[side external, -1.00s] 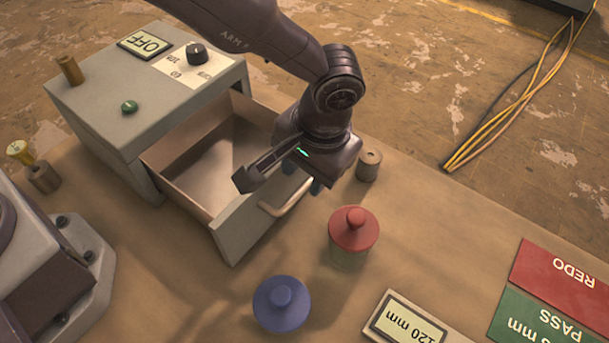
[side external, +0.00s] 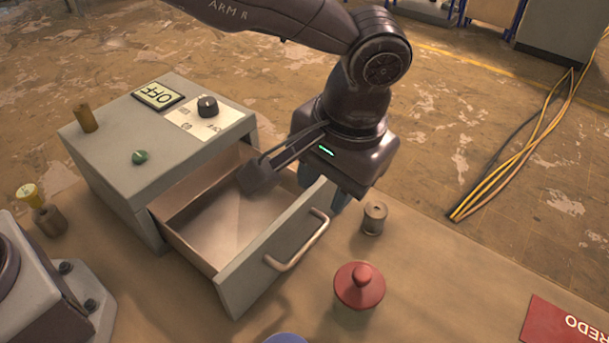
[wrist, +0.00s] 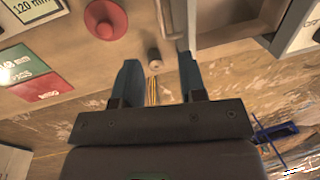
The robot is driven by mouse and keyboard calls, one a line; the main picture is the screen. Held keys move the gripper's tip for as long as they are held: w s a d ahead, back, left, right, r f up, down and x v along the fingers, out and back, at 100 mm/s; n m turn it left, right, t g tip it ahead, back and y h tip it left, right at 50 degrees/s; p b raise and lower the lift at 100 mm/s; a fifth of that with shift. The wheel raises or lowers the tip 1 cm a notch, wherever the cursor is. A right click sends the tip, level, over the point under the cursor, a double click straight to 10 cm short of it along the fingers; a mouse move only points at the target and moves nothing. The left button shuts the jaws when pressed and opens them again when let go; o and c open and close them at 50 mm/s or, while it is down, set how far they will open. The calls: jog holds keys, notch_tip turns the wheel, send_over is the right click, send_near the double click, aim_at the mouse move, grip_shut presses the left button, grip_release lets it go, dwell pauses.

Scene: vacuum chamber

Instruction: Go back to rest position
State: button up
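My gripper (side external: 323,190) hangs above the bench, over the right end of the open drawer (side external: 262,262) in the side external view. In the wrist view its two blue-grey fingers (wrist: 158,75) stand apart with nothing held between them. The drawer's curved metal handle (side external: 298,247) is free of the fingers. A small metal cylinder (side external: 374,218) stands on the bench to the right of the drawer. In the wrist view the cylinder (wrist: 154,60) appears between the fingers but farther off.
The grey control box (side external: 160,130) has a knob, a green button and an OFF display. A red-lidded jar (side external: 359,288) stands in front of the drawer, with a blue lid (side external: 287,339) at the bottom edge. Yellow and black cables (side external: 520,145) lie on the floor behind.

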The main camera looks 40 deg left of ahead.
jog(key=s+a+r+t, duration=0.2)
jog(key=s+a+r, duration=0.2)
jog(key=a, duration=0.5)
jog(key=s+a+r+t+h, duration=0.1)
jog(key=s+a+r, duration=0.3)
jog(key=a, duration=0.6)
jog(key=s+a+r+t+h, duration=0.1)
jog(key=s+a+r, duration=0.3)
jog(key=s+a, duration=0.4)
jog(key=shift+a+t, duration=0.8)
jog(key=shift+a, duration=0.15)
